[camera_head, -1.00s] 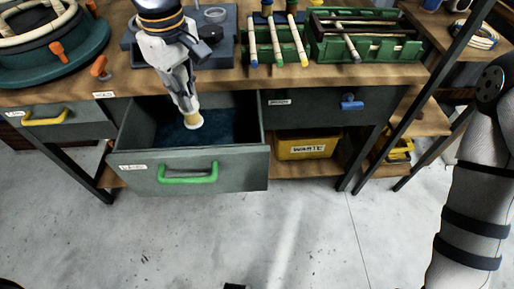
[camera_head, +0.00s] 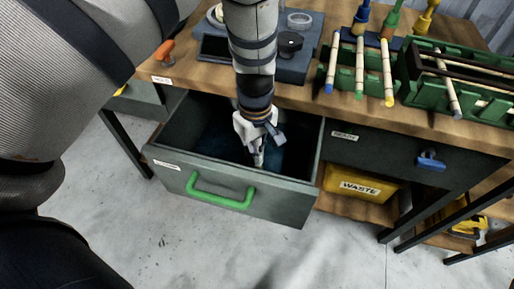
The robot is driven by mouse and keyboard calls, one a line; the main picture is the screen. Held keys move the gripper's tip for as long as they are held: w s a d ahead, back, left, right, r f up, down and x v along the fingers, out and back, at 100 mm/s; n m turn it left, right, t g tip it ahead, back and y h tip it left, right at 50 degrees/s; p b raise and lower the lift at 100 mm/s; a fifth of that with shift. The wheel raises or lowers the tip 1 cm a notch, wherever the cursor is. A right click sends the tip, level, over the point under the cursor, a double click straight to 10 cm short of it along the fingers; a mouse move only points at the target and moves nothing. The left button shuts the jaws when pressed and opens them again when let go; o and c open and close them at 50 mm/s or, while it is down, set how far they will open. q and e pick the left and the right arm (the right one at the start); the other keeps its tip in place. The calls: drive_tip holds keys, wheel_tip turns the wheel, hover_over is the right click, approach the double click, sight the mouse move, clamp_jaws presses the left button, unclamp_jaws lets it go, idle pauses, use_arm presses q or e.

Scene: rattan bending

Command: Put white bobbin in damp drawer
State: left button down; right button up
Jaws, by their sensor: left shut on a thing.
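The open drawer (camera_head: 240,203) is grey with a green handle, a small label too blurred to read and a dark blue lining. My left gripper (camera_head: 259,158) points down into it, its fingertips low inside the drawer near the lining. It is shut on the white bobbin, which I cannot clearly tell apart from the pale fingers in this view. Whether the bobbin touches the drawer floor cannot be told. My right gripper is not in view.
A shut drawer with a blue handle (camera_head: 430,160) is to the right, above a yellow waste bin (camera_head: 364,186). The wooden bench top (camera_head: 300,96) carries a grey tray, capped rods and a green rack (camera_head: 466,85). My left arm covers the upper left.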

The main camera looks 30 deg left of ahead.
use_arm(q)
drive_tip(key=c, duration=1.7)
unclamp_jaws()
drive_tip(key=shift+o, duration=0.2)
wheel_tip(320, 180, up, 11)
drive_tip(key=shift+w+r+p, duration=0.1)
drive_tip(key=shift+r+p, duration=0.1)
drive_tip(key=shift+p, duration=0.55)
drive_tip(key=shift+r, duration=0.45)
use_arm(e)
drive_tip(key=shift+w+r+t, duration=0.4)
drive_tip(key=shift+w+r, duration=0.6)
